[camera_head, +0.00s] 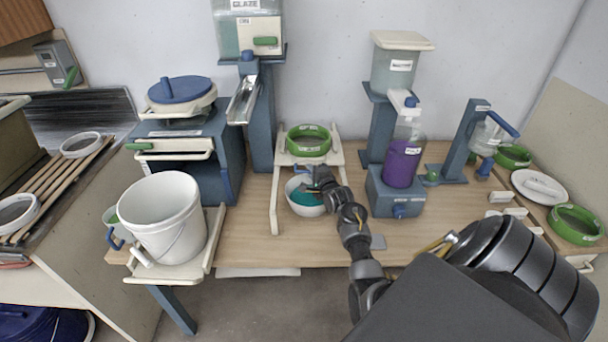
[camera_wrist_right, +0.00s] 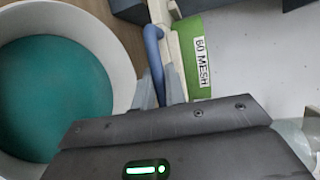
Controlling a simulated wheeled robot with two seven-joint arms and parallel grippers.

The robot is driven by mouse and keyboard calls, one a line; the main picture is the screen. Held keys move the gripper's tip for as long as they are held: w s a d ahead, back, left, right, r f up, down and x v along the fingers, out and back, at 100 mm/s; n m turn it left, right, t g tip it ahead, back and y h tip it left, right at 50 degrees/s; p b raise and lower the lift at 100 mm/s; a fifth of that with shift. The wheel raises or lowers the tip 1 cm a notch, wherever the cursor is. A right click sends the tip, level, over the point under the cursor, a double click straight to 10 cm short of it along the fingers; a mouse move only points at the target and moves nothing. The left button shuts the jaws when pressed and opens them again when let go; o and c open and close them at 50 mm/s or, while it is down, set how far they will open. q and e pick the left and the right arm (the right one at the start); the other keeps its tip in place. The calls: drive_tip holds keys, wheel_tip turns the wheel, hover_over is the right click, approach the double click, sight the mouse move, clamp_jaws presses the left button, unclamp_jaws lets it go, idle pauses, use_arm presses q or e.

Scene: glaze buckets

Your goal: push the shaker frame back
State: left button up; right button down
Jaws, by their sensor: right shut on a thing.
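The shaker frame (camera_head: 284,157) is a cream rack at the middle of the table, with cream rails running toward the front. A green sieve (camera_head: 308,139) sits on it; its "60 MESH" label shows on the green rim in the wrist view (camera_wrist_right: 197,45). My right gripper (camera_head: 318,180) is at the front of the frame. In the wrist view it is shut on the blue handle (camera_wrist_right: 155,55) beside the frame's cream part. A white bowl (camera_head: 292,197) of teal glaze stands below the frame, next to the gripper. My left gripper is out of view.
A large white bucket (camera_head: 162,222) stands at the left front on a cream stand. A dispenser with a purple container (camera_head: 402,162) stands close to the right of the frame. A blue column (camera_head: 260,130) with the glaze hopper stands behind left. Table is clear front left of the bowl.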

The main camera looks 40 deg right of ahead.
drive_tip(key=c, duration=1.5)
unclamp_jaws()
drive_tip(key=shift+o, duration=0.2)
drive_tip(key=b+v, duration=0.1)
drive_tip(key=v, duration=0.9)
drive_tip(key=shift+s+a+r, duration=0.15)
drive_tip(key=shift+s, duration=0.2)
